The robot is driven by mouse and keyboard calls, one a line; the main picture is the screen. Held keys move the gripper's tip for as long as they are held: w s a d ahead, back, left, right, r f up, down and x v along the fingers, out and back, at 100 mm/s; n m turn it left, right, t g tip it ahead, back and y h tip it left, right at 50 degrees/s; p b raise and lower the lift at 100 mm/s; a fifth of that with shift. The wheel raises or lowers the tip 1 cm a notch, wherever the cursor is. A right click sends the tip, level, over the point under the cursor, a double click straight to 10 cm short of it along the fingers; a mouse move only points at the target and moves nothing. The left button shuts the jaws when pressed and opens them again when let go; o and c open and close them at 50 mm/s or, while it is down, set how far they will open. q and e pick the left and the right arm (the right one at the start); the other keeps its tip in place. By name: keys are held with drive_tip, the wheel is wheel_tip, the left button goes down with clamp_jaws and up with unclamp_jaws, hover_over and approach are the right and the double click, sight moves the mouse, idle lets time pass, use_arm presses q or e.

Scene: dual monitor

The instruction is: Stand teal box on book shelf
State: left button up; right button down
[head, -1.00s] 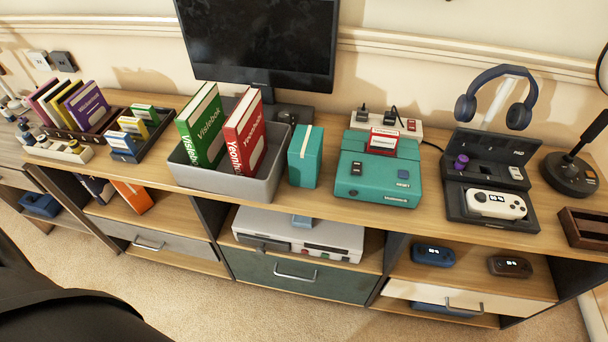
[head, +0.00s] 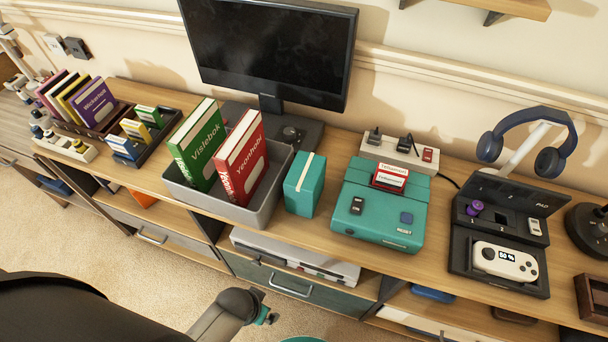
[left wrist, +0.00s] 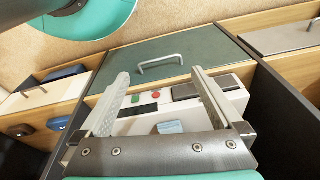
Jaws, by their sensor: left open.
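The teal box (head: 305,185) stands upright on the desk top, between a grey bin (head: 222,205) and a teal game console (head: 385,208). A dark rack (head: 97,132) with several upright books is at the left; I take it as the book shelf. My left gripper (left wrist: 160,76) is open and empty in the left wrist view, in front of the lower compartment with a white console (left wrist: 150,112). In the head view only part of my left arm shows at the bottom edge. The teal box is not seen in the left wrist view.
The grey bin holds a green book (head: 197,148) and a red book (head: 240,160). A monitor (head: 270,45) stands behind it. A small cartridge rack (head: 140,138) sits beside the book rack. A headphone stand (head: 522,152) and controller case (head: 500,240) are at the right. A wall shelf (head: 490,8) hangs above.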

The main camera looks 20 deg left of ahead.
use_arm(q)
drive_tip(key=w+r+m+t+y+p, duration=0.1)
drive_tip(key=w+r+p, duration=0.2)
drive_tip(key=r, duration=1)
drive_tip(key=w+r+m+t+p, duration=0.1)
drive_tip(key=w+r+m+p, duration=0.15)
drive_tip(key=r, duration=0.95)
drive_tip(key=m+t+h+b, duration=0.1)
drive_tip(key=m+t, duration=0.8)
drive_tip(key=m, duration=2.2)
approach(302, 175)
drive_tip(key=x, duration=0.9)
drive_tip(key=shift+w, duration=0.15)
drive_tip(key=shift+b+x, duration=0.85)
drive_tip(key=shift+x, duration=1.85)
drive_tip(key=shift+d+r, duration=0.15)
use_arm(e)
drive_tip(key=r, duration=0.3)
drive_tip(key=shift+w+a+r, duration=0.15)
drive_tip(key=shift+w+r, duration=0.15)
drive_tip(key=shift+w, duration=0.1)
